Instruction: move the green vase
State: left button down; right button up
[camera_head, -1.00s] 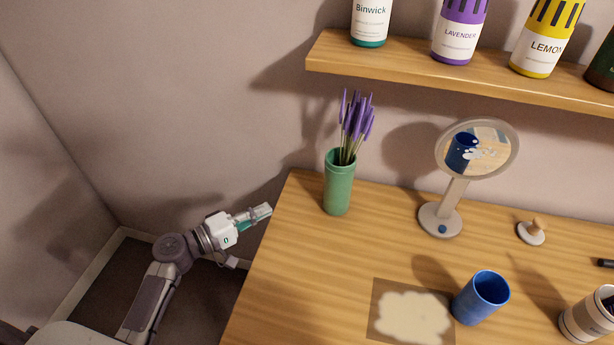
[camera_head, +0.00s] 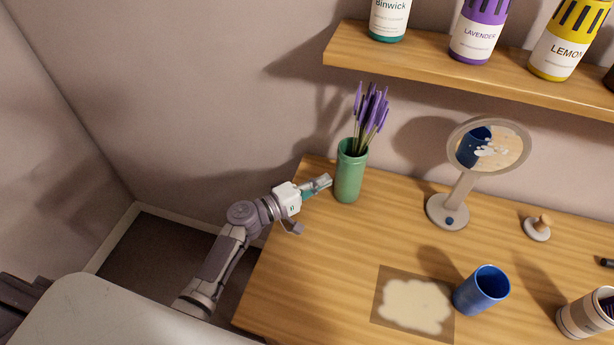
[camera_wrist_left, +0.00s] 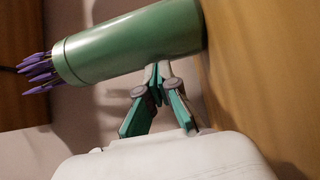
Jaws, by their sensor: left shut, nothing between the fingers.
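The green vase (camera_head: 350,178) stands upright on the table near its back left corner, with purple lavender (camera_head: 371,115) in it. In the left wrist view the vase (camera_wrist_left: 130,42) lies across the top of the picture, its flowers (camera_wrist_left: 38,72) at the left. My left gripper (camera_head: 326,181) is shut and empty, just left of the vase. In the left wrist view its fingertips (camera_wrist_left: 158,70) meet right at the vase's side; I cannot tell whether they touch it. My right gripper is not in view.
A round mirror (camera_head: 448,211) stands right of the vase. A blue cup (camera_head: 482,290), a stained mat (camera_head: 379,312) and a striped holder (camera_head: 584,316) are nearer the front. A wooden shelf (camera_head: 430,72) with bottles hangs above. Bare table (camera_head: 300,270) lies in front of the vase.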

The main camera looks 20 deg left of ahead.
pick_arm(q)
jog(key=shift+d, duration=0.2)
jog(key=shift+w+d+f+b, duration=0.1)
jog(key=shift+d+f+b, duration=0.1)
jog(key=shift+d+b, duration=0.55)
jog(key=shift+d, duration=0.5)
jog(key=shift+r, duration=0.15)
jog(key=shift+a, duration=0.1)
jog(key=shift+s+a, duration=0.2)
jog(key=shift+s, duration=0.1)
jog(key=v, duration=1.1)
jog(key=shift+r, duration=0.1)
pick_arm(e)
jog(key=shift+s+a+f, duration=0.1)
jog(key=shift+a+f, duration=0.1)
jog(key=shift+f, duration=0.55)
